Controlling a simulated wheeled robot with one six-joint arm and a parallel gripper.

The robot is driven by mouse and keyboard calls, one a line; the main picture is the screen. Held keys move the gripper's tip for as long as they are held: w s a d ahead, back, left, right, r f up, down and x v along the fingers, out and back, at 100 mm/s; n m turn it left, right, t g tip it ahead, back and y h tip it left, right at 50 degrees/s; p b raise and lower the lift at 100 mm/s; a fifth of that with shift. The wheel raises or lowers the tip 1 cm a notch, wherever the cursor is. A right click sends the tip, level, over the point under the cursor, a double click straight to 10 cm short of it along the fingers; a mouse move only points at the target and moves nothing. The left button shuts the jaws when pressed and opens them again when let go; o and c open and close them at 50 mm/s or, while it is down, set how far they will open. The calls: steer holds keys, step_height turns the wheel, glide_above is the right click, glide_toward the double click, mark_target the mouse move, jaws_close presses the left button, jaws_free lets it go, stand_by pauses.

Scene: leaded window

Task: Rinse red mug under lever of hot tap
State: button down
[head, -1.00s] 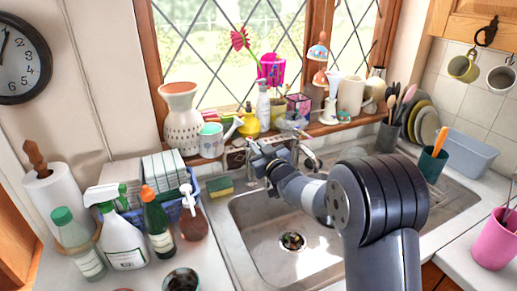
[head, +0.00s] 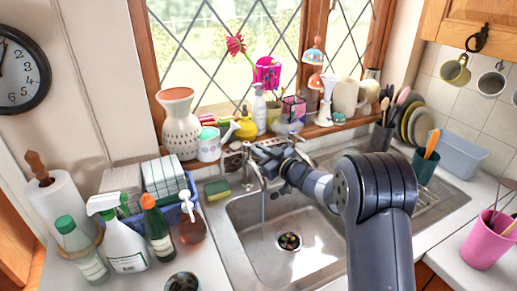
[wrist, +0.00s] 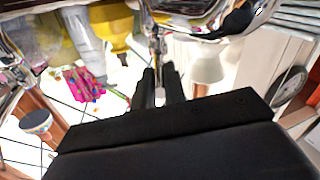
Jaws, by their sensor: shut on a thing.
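My gripper (head: 256,152) is at the taps behind the sink, its jaws shut on the slim metal lever (wrist: 157,48) of the left tap. In the wrist view my gripper (wrist: 158,84) points up at this lever. A thin stream of water (head: 262,208) falls from the left tap (head: 254,172) into the steel sink (head: 250,235). A second spout (head: 308,160) stands to the right, partly behind my arm. No hot or cold mark is readable. I cannot make out a red mug in either view; my arm hides part of the sink.
A sponge (head: 217,189) lies at the sink's left rim. Spray bottles (head: 125,245) and a blue rack (head: 176,214) crowd the left counter. A vase (head: 180,125) and watering can (head: 210,145) line the sill. A pink container (head: 484,242) stands at right. The sink's left part is open.

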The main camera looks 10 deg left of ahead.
steer(key=shift+r, duration=0.1)
steer(key=c, duration=1.5)
jaws_free()
steer(key=shift+o, duration=0.2)
steer(key=shift+d, duration=0.1)
steer(key=b+v, duration=0.3)
steer(key=v, duration=0.7)
steer(key=shift+s+d, duration=0.2)
steer(key=shift+d, duration=0.05)
steer(key=p+x, duration=0.2)
steer(key=x, duration=0.9)
steer(key=shift+s+a+p, duration=0.1)
steer(key=shift+p, duration=0.25)
steer(key=shift+s+f+m+b, duration=0.1)
steer(key=shift+f+m+b, duration=0.1)
steer(key=shift+m+b, duration=0.15)
steer(key=shift+s+a+r+m+t+h+b, duration=0.15)
steer(key=shift+m+t+h+b, duration=0.15)
steer(key=shift+t+h, duration=0.25)
